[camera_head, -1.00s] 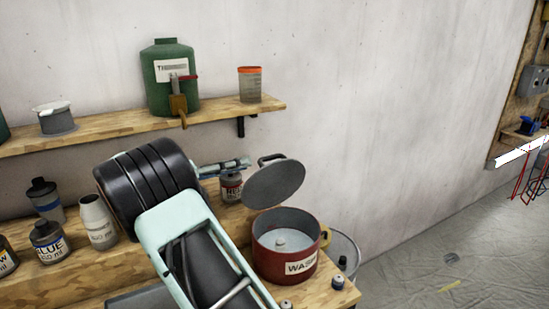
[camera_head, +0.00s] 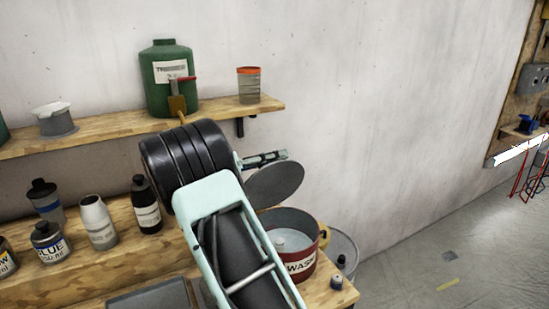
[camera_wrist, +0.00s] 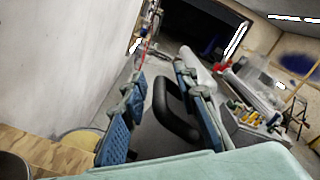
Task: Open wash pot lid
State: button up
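The red wash pot (camera_head: 309,266) stands on the bench's right end, its label partly behind my arm. Its grey lid (camera_head: 275,186) is raised and tilted above the pot, so the pale inside shows. My gripper (camera_head: 265,159) is at the lid's upper left edge in the head view. In the wrist view my gripper (camera_wrist: 158,80) has its two blue-padded fingers apart, with the lid's dark loop handle (camera_wrist: 180,122) between them, nearer the right finger. The lid also shows in the wrist view (camera_wrist: 148,142). Contact with the handle cannot be told.
Several bottles, including a black one (camera_head: 146,205), stand on the bench left of my arm. The shelf (camera_head: 215,112) above holds a green container (camera_head: 168,78) and an orange-rimmed cup (camera_head: 249,86). A small capped bottle (camera_head: 336,281) stands by the pot. Floor at right is mostly clear.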

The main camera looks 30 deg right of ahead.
jog(key=shift+c, duration=0.3)
grip_shut()
jog(key=shift+f, duration=0.1)
